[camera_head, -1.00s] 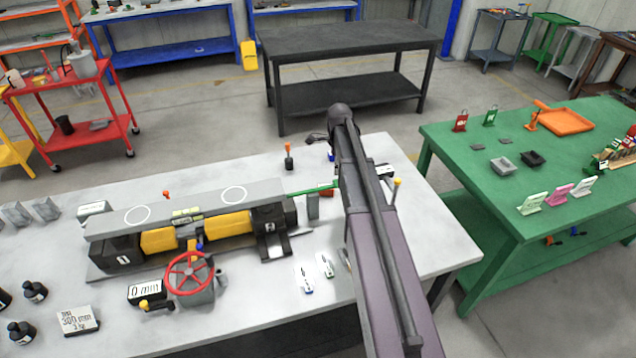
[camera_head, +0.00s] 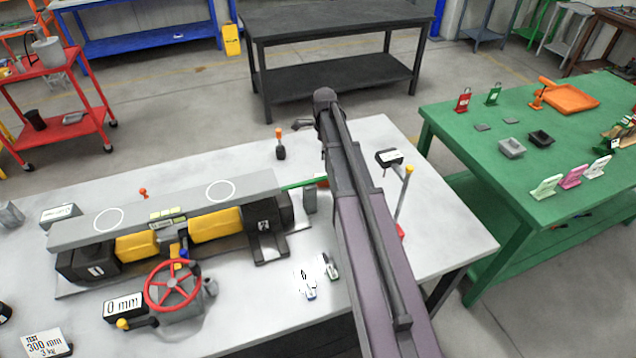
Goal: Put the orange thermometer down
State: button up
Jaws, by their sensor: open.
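A small upright item with an orange top (camera_head: 280,134) and a dark base stands on the light workbench (camera_head: 240,158), behind the right end of the jack. It may be the orange thermometer, but it is too small to tell. My gripper (camera_head: 304,125) shows only as a small dark shape at the far end of my arm, to the right of that item and apart from it in the picture. It is open. My arm hides part of the bench behind it, and no held thing shows in the gripper.
The grey-topped jack (camera_head: 165,210) with yellow blocks and a red handwheel (camera_head: 173,285) fills the left of the bench. A yellow-tipped rod (camera_head: 406,185) stands right of my arm. Small labelled tags (camera_head: 330,266) lie in front. A green table (camera_head: 480,165) stands at right.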

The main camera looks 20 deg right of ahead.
jog(key=shift+w+f+b, duration=0.3)
jog(key=shift+w+f, duration=0.05)
jog(key=shift+f, duration=0.3)
jog(key=shift+r, duration=0.1)
jog(key=shift+a+f, duration=0.1)
jog(key=shift+f, duration=0.1)
notch_tip(320, 180, down, 8)
jog(key=b, duration=0.8)
jog(key=shift+f+b, duration=0.2)
jog(key=shift+b, duration=0.1)
jog(key=shift+w+f+b, duration=0.1)
jog(key=shift+f+b, duration=2.5)
